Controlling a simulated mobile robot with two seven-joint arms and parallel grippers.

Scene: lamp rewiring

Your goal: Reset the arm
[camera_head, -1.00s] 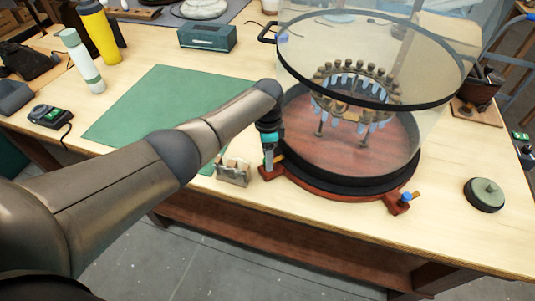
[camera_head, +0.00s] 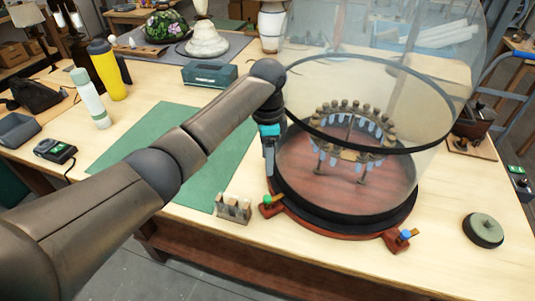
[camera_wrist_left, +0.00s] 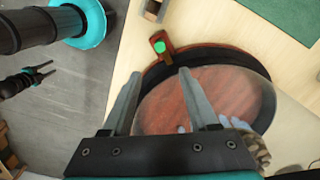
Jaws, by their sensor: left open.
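My left gripper (camera_head: 270,162) is open, pointing down beside the left wall of the clear glass dome (camera_head: 400,180). In the left wrist view its two fingers (camera_wrist_left: 160,74) are spread with nothing between them. The dome's round red-brown base has a green-topped clamp (camera_head: 268,203) at its front left and a blue-topped clamp (camera_head: 404,235) at its front right. The green top also shows beyond my fingertips (camera_wrist_left: 160,46). A ring-shaped lamp with hanging blue pieces (camera_head: 350,128) stands inside the dome. My right gripper (camera_wrist_left: 38,75) appears small and open above the floor.
A small block with several pegs (camera_head: 233,208) sits near the table's front edge, left of the base. A round green-topped disc (camera_head: 484,229) lies at right. Bottles (camera_head: 107,70) stand far left.

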